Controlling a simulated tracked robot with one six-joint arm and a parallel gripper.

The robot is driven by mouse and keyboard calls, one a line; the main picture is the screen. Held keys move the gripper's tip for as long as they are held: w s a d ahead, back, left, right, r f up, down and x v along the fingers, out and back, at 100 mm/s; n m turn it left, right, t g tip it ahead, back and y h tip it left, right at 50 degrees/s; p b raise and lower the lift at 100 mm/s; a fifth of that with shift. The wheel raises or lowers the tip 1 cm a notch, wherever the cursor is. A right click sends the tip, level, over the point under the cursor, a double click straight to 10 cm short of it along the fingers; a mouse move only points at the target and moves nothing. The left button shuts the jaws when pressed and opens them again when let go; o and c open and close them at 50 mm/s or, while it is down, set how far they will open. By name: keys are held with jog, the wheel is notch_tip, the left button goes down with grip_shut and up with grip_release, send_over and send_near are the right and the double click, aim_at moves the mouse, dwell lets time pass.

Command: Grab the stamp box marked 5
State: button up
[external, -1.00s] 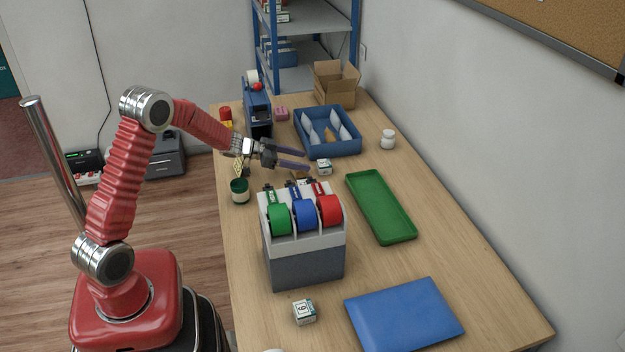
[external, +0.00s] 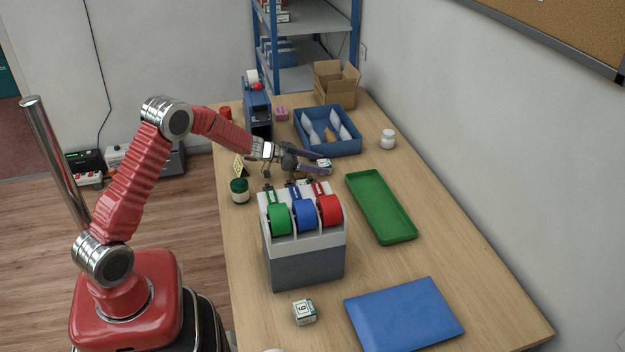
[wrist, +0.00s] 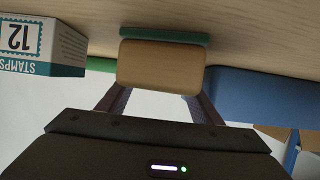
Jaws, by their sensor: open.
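No clear 5 shows on any box. A small white-and-green stamp box (external: 325,163) lies at my gripper's fingertips in the external view; its number is too small to read. My gripper (external: 328,165) is open, fingers pointing right towards the wall. In the wrist view a stamp box marked 12 (wrist: 20,40) appears upside down at the left, beside the fingers. A tan block (wrist: 161,67) with a teal strip overlaps the finger ends (wrist: 160,95); whether it touches them is unclear. Another stamp box (external: 304,312), with a turned digit like 6 or 9, sits at the front.
A tape dispenser (external: 305,262) with green, blue and red rolls stands in front of my gripper. A green tray (external: 380,207) is to the right, a blue bin (external: 330,146) behind, a blue folder (external: 405,315) in front. A dark green jar (external: 239,190) stands near the left edge.

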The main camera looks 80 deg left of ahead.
aim_at(321, 163)
jog(key=shift+x, duration=1.6)
jog(key=c, duration=1.1)
jog(key=shift+r, duration=0.15)
jog(key=shift+c, duration=0.2)
notch_tip(321, 163, up, 10)
jog(key=shift+f, duration=0.1)
